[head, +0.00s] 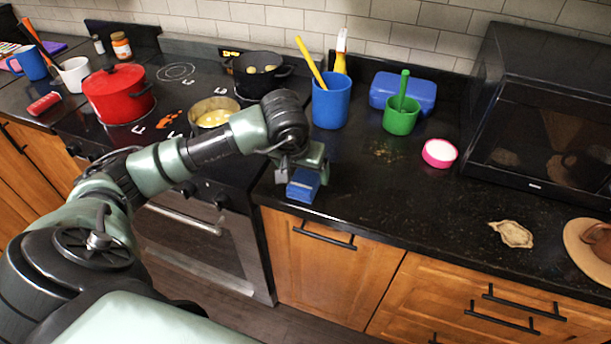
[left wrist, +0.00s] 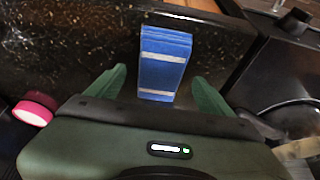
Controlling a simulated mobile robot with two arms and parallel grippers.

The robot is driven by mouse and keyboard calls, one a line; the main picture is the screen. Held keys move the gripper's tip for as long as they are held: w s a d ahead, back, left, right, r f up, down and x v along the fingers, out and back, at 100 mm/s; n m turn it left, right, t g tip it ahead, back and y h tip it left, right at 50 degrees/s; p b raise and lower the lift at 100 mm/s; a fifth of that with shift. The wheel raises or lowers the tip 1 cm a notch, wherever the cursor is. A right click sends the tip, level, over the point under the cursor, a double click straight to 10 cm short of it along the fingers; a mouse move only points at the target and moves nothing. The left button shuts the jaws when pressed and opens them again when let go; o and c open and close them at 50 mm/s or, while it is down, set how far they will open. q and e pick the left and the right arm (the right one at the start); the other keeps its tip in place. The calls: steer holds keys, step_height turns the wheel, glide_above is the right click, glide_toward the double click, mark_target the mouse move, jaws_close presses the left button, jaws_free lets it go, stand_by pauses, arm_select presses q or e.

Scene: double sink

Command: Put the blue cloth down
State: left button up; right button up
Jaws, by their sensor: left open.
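The blue cloth (head: 303,186) is a folded blue block with pale stripes. It lies at the front edge of the black countertop, just right of the stove. In the left wrist view the cloth (left wrist: 163,65) lies between the two green fingertips, with a gap on each side. My left gripper (head: 297,172) is right above the cloth in the head view, and it is open. It also shows in the left wrist view (left wrist: 158,88). The gripper hides part of the cloth's far end in the head view. My right gripper is not in view.
A microwave (head: 545,115) is at the right. Pots, including a red one (head: 118,95), stand on the stove.

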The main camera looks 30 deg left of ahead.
arm_select(q)
steer(key=b+v, duration=0.1)
steer(key=v, duration=0.8)
